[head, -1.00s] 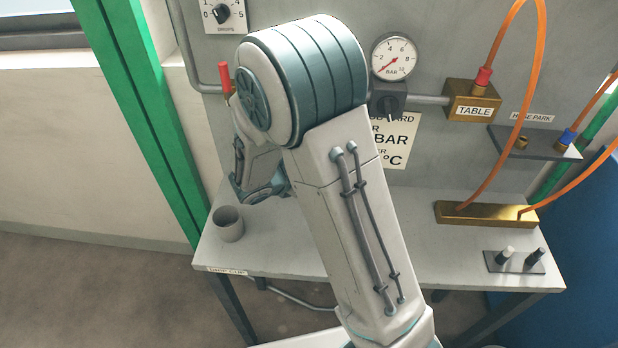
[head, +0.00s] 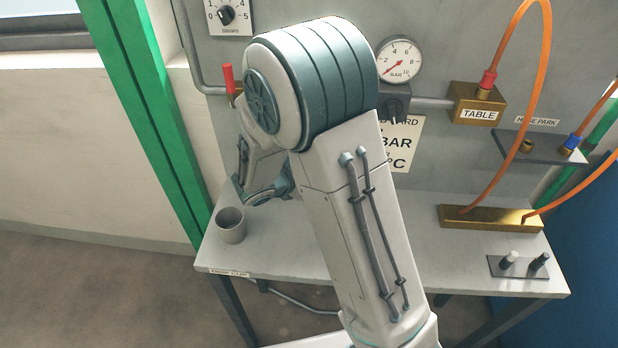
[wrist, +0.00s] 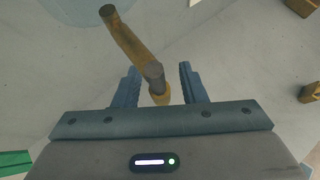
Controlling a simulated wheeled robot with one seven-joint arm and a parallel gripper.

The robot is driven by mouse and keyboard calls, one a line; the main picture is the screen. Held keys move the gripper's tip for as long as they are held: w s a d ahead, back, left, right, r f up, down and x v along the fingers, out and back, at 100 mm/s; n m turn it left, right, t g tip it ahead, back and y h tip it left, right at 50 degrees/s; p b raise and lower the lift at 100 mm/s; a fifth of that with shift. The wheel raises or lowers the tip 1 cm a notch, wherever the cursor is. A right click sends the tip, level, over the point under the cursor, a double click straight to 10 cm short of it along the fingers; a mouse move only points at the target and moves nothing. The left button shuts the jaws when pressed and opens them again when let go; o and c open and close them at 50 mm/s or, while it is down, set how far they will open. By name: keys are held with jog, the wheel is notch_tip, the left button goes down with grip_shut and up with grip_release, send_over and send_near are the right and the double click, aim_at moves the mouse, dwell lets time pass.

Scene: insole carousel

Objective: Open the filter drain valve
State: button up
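In the wrist view, a brass-coloured bent part (wrist: 133,45) with dark round ends reaches from the upper left down between my fingers. It looks like the drain valve, but no label shows. My gripper (wrist: 157,85) is open, with one blue finger on each side of the part's lower end. Gaps show between the part and both fingers, so neither appears to touch it. In the head view my own arm hides the filter and its drain valve, and my fingertips cannot be made out.
A grey cup (head: 231,225) stands on the bench (head: 290,240) at its left end. A red-handled fitting (head: 229,80), a pressure gauge (head: 399,60) and a brass TABLE block (head: 477,104) are on the back panel. Orange hoses (head: 541,75) hang at the right.

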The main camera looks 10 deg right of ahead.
jog(key=v, duration=1.3)
jog(key=shift+s+a+r, duration=0.2)
jog(key=shift+d, duration=0.1)
